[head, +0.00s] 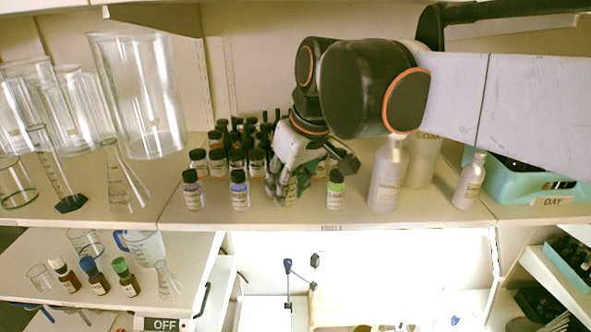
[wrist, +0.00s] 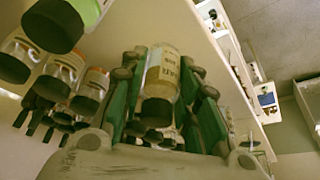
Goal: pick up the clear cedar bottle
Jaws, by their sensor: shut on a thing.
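My gripper (head: 288,187) reaches down to the front of the middle shelf, between the bottle with the lilac band and the bottle with the green band. In the wrist view its green fingers (wrist: 160,100) are closed on both sides of a small clear bottle (wrist: 161,72) with a pale label and a dark cap. The label lettering is too small to read surely, so I cannot confirm that it is cedar. In the head view the fingers largely hide this bottle. Whether it touches the shelf is unclear.
A lilac-banded bottle (head: 240,190) and a green-banded bottle (head: 336,190) stand close on either side. Several dark-capped bottles crowd behind. A large white bottle (head: 388,178) stands to the right, glassware such as a flask (head: 121,185) to the left. The shelf's front edge (head: 330,226) is near.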

